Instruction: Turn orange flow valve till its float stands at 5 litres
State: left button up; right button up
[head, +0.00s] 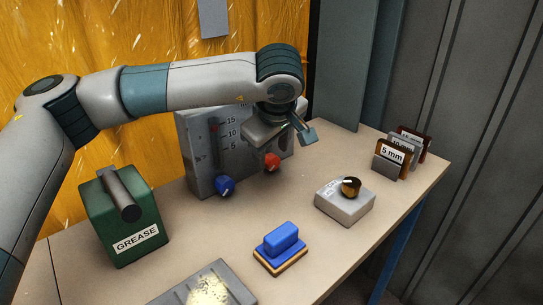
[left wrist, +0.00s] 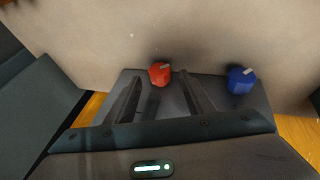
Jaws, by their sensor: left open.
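The orange flow valve (head: 271,162) is a red-orange knob with a pale pointer, low on the front of a grey gauge panel (head: 200,170). A blue knob (head: 225,186) sits to its left. A scale marked 15, 10 and 5 shows on the panel, with a small red mark near its top left; my arm hides the upper right of the panel. My left gripper (head: 301,131) is open in front of the panel, above and right of the orange valve. In the left wrist view, the orange valve (left wrist: 160,74) appears between the fingertips, apart from them; the blue knob (left wrist: 240,80) is outside, right.
A green grease box (head: 124,218) stands at the left. A blue-handled brush (head: 280,250), a grey tray (head: 200,288) and a grey box with a brass knob (head: 345,202) lie in front. Labelled cards (head: 391,155) stand at the right edge. Table between panel and brush is clear.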

pick_arm(q)
jog(key=v, duration=1.4)
jog(key=shift+r+p, duration=0.2)
jog(key=shift+p, duration=0.15)
pick_arm(e)
jog(key=shift+s+d+f+g, duration=0.25)
jog(key=shift+s+f+g, duration=0.15)
jog(key=shift+f, duration=0.15)
jog(key=shift+s+d+f+g, duration=0.3)
jog(key=shift+f+g, duration=0.1)
jog(key=shift+f, duration=0.15)
pick_arm(q)
jog(key=shift+d, duration=0.1)
jog(key=shift+s, duration=0.1)
pick_arm(e)
jog(key=shift+a, duration=0.1)
